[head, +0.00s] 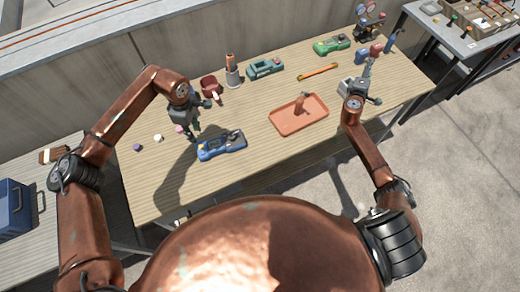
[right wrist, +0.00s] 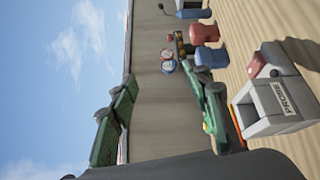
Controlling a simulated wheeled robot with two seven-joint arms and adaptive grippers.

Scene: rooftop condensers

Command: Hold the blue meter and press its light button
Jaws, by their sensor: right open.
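The blue meter (head: 221,146) lies on the wooden table near its front edge, its dark screen and face turned up. My left gripper (head: 203,120) is above and just behind the meter's left end, fingers apart; I see no contact with the meter. The light button is too small to make out. My right gripper (head: 372,82) is at the right side of the table, far from the meter. In the right wrist view its green fingers (right wrist: 162,112) are spread with nothing between them.
A grey PROBE box (right wrist: 272,106) is close to my right gripper. An orange tray (head: 284,127) lies right of the meter. Small knobs (head: 158,138) lie at left.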

